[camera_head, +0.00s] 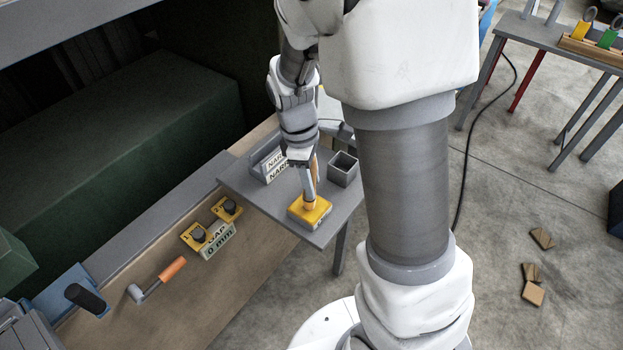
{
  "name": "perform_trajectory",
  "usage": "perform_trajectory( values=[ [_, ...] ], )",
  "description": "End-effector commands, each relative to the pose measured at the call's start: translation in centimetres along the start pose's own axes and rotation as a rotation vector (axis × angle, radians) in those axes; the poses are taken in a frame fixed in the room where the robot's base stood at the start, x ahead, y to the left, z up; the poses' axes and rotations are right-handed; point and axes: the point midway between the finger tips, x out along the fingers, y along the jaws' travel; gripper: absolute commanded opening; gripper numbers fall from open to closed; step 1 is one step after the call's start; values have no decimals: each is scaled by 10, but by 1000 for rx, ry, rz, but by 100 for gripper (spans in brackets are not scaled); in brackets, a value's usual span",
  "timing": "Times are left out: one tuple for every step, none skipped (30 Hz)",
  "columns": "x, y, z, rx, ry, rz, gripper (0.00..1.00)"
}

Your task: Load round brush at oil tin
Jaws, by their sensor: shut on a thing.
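My gripper (309,186) points down and is shut on the round brush (316,168), whose orange-tan handle shows beside the fingers. The brush's lower end is at the top of the yellow oil tin (322,216), which stands near the front corner of a small grey shelf. The bristles are hidden, and I cannot tell how deep they sit in the tin.
The grey shelf (262,205) also bears an open square grey holder (343,169) and a white lettered sign (275,166). Left of it are a "GAP 0 mm" sign (218,242), yellow clamps (194,236) and an orange-handled crank (158,279). Wood pieces (533,293) lie on the floor.

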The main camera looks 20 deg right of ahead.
Motion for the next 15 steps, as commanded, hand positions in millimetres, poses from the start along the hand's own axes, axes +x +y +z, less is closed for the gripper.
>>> perform_trajectory(
  values=[
    [2, -1, 0, 0, -2, -2, 0],
    [2, -1, 0, 0, -2, -2, 0],
    [2, -1, 0, 0, -2, -3, 0],
    [2, -1, 0, 0, -2, -3, 0],
    [2, -1, 0, -1, -2, -3, 0],
    [2, -1, 0, -1, -2, -3, 0],
    [1, -1, 0, -1, -2, -3, 0],
    [1, -1, 0, -1, -2, -3, 0],
    [-1, -1, 1, -1, -2, -3, 0],
    [-3, -1, 1, -1, -2, -3, 0],
    [-5, -1, 1, -1, -2, -3, 0],
    [-8, -1, 2, -1, -2, -3, 0],
    [-11, -1, 2, -1, -2, -3, 0],
    [-13, -1, 2, -1, -2, -3, 0],
    [-17, -1, 3, -1, -2, -3, 0]
  ],
)
